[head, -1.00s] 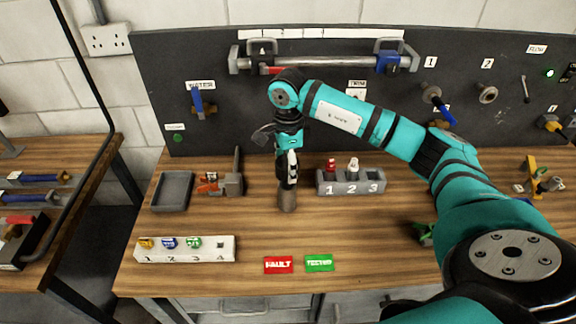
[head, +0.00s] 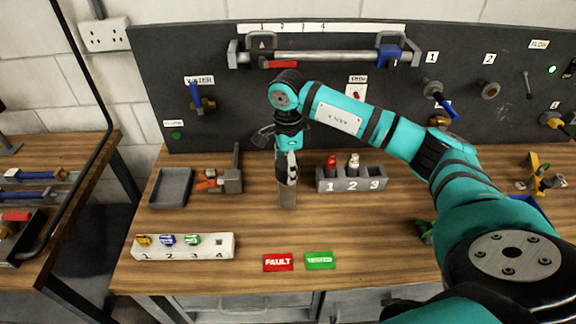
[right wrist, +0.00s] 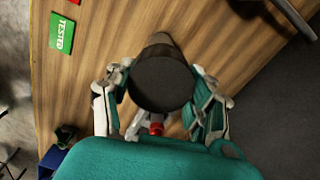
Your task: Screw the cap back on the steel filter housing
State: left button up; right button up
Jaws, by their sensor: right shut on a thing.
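The steel filter housing (head: 287,196) is a grey cylinder standing upright on the bench, in the middle of the head view. My right gripper (head: 287,178) points straight down over its top. In the right wrist view a dark round cap (right wrist: 160,84) sits between the two fingers of my right gripper (right wrist: 160,98), and the fingers are shut on it. A brownish-grey part of the housing (right wrist: 158,40) shows just beyond the cap. The cap is in line with the housing, but the seam between them is hidden. My left gripper is not in view.
A numbered grey block (head: 350,184) with small bottles stands close right of the housing. A clamp tool (head: 228,182) and a grey tray (head: 170,188) are to the left. A white numbered rack (head: 185,252), a FAULT card (head: 278,262) and a TESTED card (head: 320,260) lie in front.

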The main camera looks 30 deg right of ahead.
jog(key=shift+f, duration=0.25)
dwell(0.4)
jog(key=shift+f+b, duration=0.45)
jog(key=shift+b, duration=0.15)
jog(key=shift+f+b, duration=0.75)
jog(key=shift+b, duration=0.15)
dwell(1.0)
jog(key=o, duration=1.2)
jog(key=shift+c, duration=0.4)
